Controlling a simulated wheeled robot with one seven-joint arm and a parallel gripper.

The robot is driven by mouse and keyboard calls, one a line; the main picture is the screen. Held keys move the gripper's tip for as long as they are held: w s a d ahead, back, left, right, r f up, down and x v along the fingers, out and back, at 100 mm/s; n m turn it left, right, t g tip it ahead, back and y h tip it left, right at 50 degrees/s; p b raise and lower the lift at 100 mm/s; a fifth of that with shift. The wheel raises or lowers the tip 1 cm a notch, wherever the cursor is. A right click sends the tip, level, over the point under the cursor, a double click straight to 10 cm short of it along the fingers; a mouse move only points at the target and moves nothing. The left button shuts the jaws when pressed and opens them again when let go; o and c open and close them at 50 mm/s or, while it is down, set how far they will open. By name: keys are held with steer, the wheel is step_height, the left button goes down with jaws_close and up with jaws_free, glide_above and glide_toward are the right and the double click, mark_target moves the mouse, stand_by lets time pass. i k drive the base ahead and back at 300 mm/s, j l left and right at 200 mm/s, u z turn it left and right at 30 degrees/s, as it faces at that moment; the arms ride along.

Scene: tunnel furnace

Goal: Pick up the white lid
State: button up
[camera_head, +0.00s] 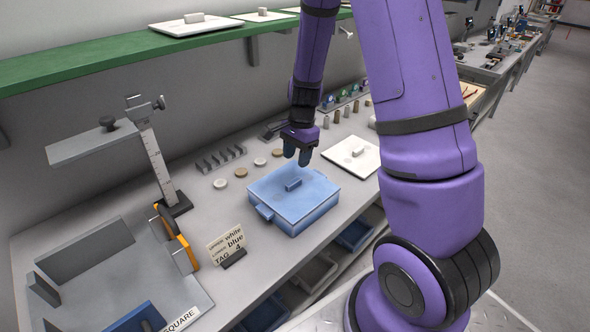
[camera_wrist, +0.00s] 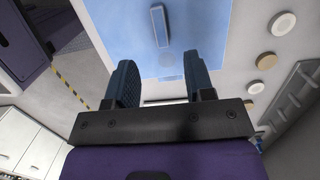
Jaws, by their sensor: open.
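A square white lid (camera_head: 355,157) with a small raised handle lies flat on the bench, right of and behind the blue box. More white lids rest on the green shelf, one at its left (camera_head: 195,24) and one further along (camera_head: 263,15). The blue box (camera_head: 294,205) has a blue lid with a bar handle, which also shows in the wrist view (camera_wrist: 159,25). My gripper (camera_head: 298,158) hangs above the back edge of the blue box, left of the bench lid. It is open and empty, its two fingers apart in the wrist view (camera_wrist: 160,75).
A card (camera_head: 226,245) reading white, blue, TAG 4 stands left of the box. Several small discs (camera_head: 220,183) and a slotted rack (camera_head: 220,158) lie behind it. A height gauge (camera_head: 155,160) stands at left. The green shelf (camera_head: 120,62) overhangs the bench's back.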

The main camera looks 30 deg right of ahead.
mark_target(356, 156)
steer(key=z, duration=1.5)
